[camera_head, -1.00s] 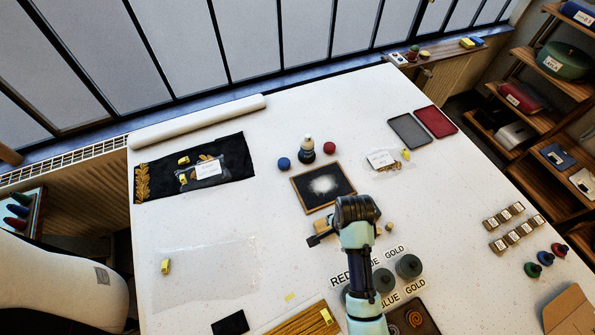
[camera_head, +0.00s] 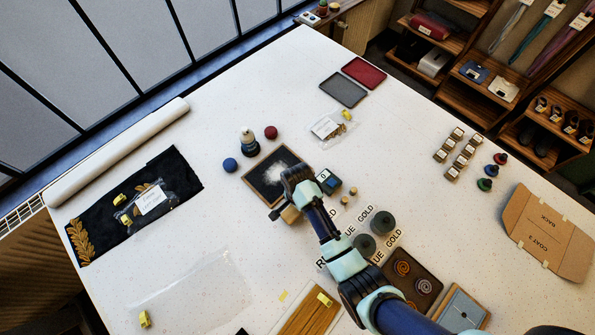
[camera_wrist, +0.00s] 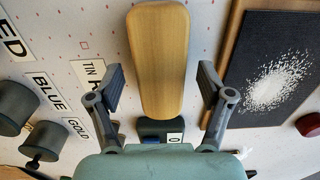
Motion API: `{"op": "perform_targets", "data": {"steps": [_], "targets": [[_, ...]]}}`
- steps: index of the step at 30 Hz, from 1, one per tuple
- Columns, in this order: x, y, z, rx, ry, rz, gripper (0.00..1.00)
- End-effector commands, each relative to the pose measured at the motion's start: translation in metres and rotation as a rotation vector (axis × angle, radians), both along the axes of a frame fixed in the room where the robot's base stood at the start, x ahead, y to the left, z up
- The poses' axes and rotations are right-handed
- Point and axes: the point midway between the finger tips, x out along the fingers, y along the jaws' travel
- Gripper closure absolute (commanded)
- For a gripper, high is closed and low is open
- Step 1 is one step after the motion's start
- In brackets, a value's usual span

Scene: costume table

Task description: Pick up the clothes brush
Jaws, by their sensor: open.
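The clothes brush appears as a long, smooth wooden piece with rounded ends (camera_wrist: 158,60) in the wrist view. It lies lengthwise between the two fingers of my gripper (camera_wrist: 160,85), with a visible gap on each side. My gripper is open and not touching it. In the head view, a wooden end of the brush (camera_head: 291,215) shows beside my gripper (camera_head: 280,211), and my arm hides the rest. Bristles are not visible.
A dark block labelled 0 (camera_wrist: 160,130) stands near the brush's lower end. A framed black board with white powder (camera_wrist: 270,85) lies close on the right.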

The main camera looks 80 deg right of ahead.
Motion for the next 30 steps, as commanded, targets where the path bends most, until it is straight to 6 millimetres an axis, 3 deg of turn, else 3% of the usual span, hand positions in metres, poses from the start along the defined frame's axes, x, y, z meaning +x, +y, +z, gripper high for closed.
{"op": "perform_targets", "data": {"steps": [8,20,30], "targets": [[0.0000,-0.0001,-0.0057,-0.001,-0.001,0.000,0.22],[0.0000,-0.0001,-0.0053,-0.001,-0.001,0.000,0.88],[0.0004,-0.0005,0.0020,-0.002,-0.002,0.000,0.88]]}}
